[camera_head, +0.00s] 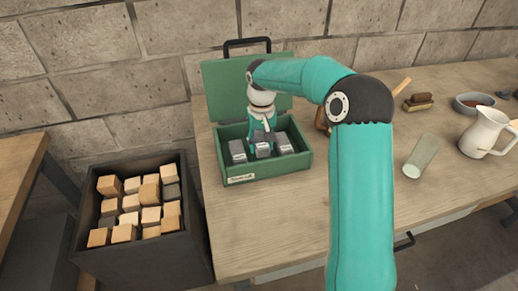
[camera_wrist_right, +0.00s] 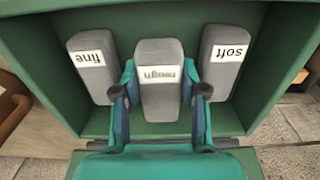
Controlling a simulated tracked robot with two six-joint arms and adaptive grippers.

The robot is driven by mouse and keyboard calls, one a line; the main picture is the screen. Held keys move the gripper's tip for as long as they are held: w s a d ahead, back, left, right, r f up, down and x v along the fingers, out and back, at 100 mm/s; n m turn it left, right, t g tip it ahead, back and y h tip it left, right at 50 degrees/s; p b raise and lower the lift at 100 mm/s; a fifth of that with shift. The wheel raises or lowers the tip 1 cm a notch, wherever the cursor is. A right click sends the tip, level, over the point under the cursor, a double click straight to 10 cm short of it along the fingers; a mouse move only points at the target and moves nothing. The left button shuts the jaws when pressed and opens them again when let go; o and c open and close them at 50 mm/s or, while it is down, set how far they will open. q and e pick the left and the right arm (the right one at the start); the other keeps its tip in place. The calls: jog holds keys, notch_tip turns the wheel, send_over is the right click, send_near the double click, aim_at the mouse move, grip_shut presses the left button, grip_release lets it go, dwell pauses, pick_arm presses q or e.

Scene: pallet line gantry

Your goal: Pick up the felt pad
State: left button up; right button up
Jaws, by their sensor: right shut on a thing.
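An open green box (camera_head: 237,178) on the table holds three grey blocks in a row. In the right wrist view they carry upside-down labels: "fine" (camera_wrist_right: 90,75) at left, "rough" (camera_wrist_right: 160,50) in the middle, "soft" (camera_wrist_right: 222,65) at right. My right gripper (camera_head: 263,140) reaches down into the box. In the wrist view its fingers (camera_wrist_right: 160,85) lie on both sides of the "rough" block and are shut on it. I cannot tell by look which block is felt. My left gripper is not in view.
The box's raised lid (camera_head: 225,88) stands behind it. A dark crate of wooden blocks (camera_head: 165,262) is at the left. On the table's right are a brush (camera_head: 418,102), a glass cylinder (camera_head: 421,155), a white jug (camera_head: 485,132) and a bowl (camera_head: 474,102).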

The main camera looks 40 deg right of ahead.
aim_at(261, 142)
notch_tip(261, 142, up, 17)
jog(key=p, duration=0.1)
jog(key=shift+r+p, duration=0.2)
jog(key=shift+p, duration=0.1)
jog(key=o, duration=0.5)
jog(key=c, duration=0.5)
